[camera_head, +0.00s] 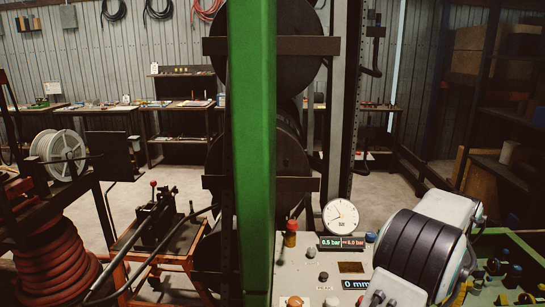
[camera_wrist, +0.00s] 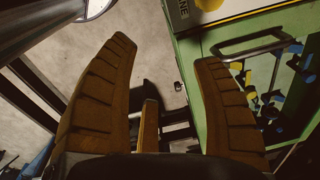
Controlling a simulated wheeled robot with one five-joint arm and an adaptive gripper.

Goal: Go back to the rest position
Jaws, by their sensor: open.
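My gripper (camera_wrist: 166,75) shows in the wrist view with its two brown ribbed fingers spread wide apart. Nothing is between the fingertips except a view down to the grey floor. The right finger lies in front of a green machine body. My gripper cannot be made out in the head view, where a white and black rounded arm part, probably mine, fills the lower right. No separate object belongs to this task.
A green post (camera_head: 252,150) stands mid-view. The control panel (camera_head: 300,262) carries a gauge (camera_head: 340,216) and buttons. A green tray (camera_head: 515,250) lies at right. A red hose coil (camera_head: 55,262) and orange cart (camera_head: 150,262) stand at left. Floor (camera_head: 400,190) shows behind the panel.

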